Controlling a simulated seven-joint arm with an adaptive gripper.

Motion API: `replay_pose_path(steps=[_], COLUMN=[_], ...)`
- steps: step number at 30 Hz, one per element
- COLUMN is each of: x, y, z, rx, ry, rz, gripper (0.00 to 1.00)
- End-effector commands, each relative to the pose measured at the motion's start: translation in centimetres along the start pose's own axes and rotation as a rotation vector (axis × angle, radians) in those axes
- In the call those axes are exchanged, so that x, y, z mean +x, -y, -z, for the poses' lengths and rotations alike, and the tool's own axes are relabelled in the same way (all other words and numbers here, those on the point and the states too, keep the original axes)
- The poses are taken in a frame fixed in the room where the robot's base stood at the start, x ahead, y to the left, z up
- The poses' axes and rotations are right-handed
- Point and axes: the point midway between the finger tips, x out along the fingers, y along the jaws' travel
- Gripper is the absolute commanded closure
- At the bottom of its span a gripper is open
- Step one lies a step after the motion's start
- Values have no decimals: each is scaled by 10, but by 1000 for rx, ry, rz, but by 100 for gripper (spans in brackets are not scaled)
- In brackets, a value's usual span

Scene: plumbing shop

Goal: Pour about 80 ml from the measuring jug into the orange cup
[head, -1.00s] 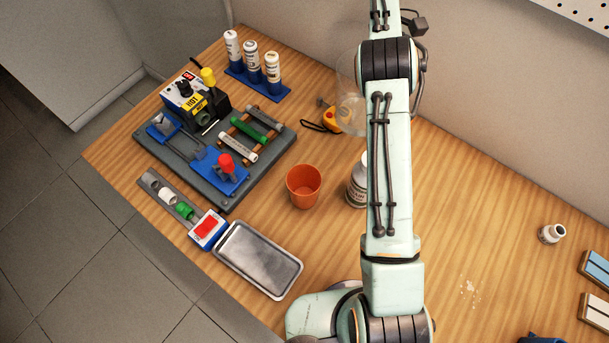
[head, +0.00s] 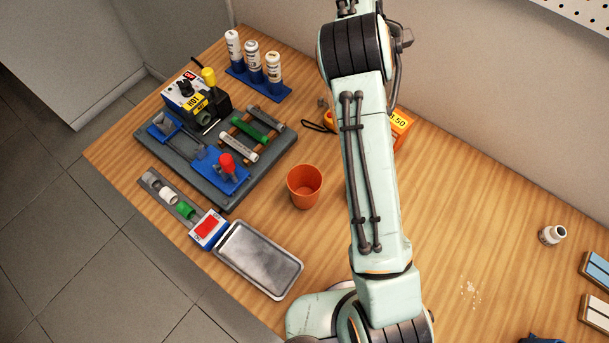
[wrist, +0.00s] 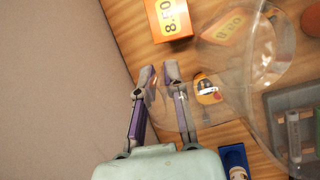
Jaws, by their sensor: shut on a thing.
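The orange cup (head: 304,187) stands upright on the wooden bench, left of my arm in the head view. Its visible inside is plain orange. The clear measuring jug (wrist: 264,72) fills much of the right side of the wrist view. My gripper (wrist: 161,76) is shut on the jug at its near side, where the clear handle seems to sit between the fingers. The liquid level in the jug cannot be made out. In the head view the jug and my gripper are hidden behind my arm or out of frame.
An orange price box (head: 400,124) and a yellow tape measure (wrist: 208,89) lie at the back. A grey tool board (head: 190,165) and a metal tray (head: 258,262) are left and front of the cup. The right-hand bench is mostly clear.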

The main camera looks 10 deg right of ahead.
Motion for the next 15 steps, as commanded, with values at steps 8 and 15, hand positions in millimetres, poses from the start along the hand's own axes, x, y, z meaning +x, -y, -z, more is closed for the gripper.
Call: replay_pose_path(steps=[8,15], x=[-20,-19], y=[13,27], z=[-8,-8], rx=[62,112], ry=[-13,-19], rz=[-165,-293], gripper=[100,100])
